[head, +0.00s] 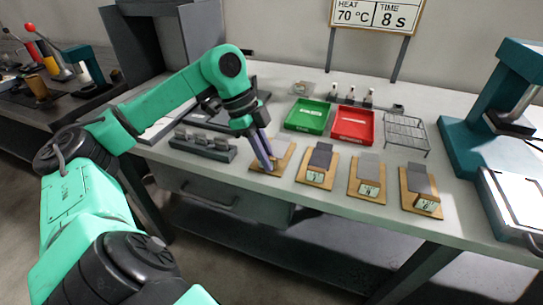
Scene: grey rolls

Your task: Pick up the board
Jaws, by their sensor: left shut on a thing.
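Several wooden boards lie in a row along the front of the table. The leftmost board (284,164) is partly hidden by my left gripper (266,163). My left gripper points down at this board, with its fingers shut on it. The board appears to lie flat at the table surface; I cannot tell whether it is lifted. The other boards, the second (302,174), third (354,186) and fourth (407,199), each carry a dark or grey plate and a small number card. My right gripper is not in view.
A green tray (307,116), a red tray (353,124) and a wire rack (405,134) stand behind the boards. A grey block holder (203,146) is left of the gripper. A teal press (486,115) stands at right. A heat-and-time sign (377,14) rises behind.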

